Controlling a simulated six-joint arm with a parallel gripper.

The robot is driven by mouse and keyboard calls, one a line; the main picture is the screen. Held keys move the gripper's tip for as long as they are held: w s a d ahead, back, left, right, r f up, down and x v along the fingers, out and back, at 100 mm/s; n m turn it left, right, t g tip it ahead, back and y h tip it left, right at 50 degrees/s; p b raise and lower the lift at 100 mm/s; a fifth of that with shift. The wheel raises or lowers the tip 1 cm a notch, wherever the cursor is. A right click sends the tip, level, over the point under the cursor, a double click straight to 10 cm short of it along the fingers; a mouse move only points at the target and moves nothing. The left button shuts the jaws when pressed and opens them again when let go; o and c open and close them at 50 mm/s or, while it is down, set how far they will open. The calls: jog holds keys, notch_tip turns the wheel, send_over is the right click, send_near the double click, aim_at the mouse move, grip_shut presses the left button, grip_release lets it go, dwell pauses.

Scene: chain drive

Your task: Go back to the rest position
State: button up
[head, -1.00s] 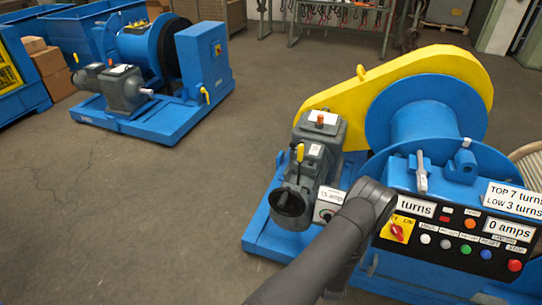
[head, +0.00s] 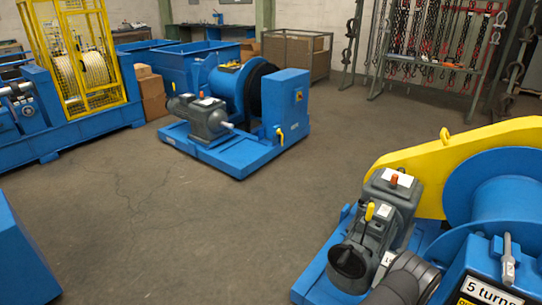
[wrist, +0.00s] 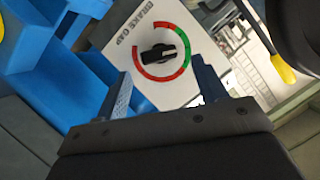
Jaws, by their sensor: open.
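My gripper (wrist: 160,75) shows in the wrist view with its two blue-grey fingers apart and nothing between them. Beyond the fingertips is a white panel marked BRAKE GAP with a black knob (wrist: 158,54) on a red and green dial. The knob appears clear of both fingers, though the exact distance is hard to judge. In the head view my dark arm reaches in at the lower right, in front of the near blue winch (head: 495,205); the gripper itself is not seen there.
The near winch has a yellow guard (head: 450,160) and a grey gearbox motor (head: 375,225). A yellow-tipped lever (wrist: 282,68) is close on the right in the wrist view. A second blue winch (head: 245,125) stands farther back. Open floor (head: 180,240) lies between.

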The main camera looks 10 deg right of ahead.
jog(key=shift+x, duration=2)
jog(key=v, duration=1.7)
jog(key=x, duration=1.7)
jog(key=s+d+f+v, duration=0.1)
jog(key=v, duration=1.2)
jog(key=shift+s+d+f+n+g+h, duration=0.2)
jog(key=shift+s+d+n+g+h, duration=0.1)
jog(key=shift+d+g, duration=0.1)
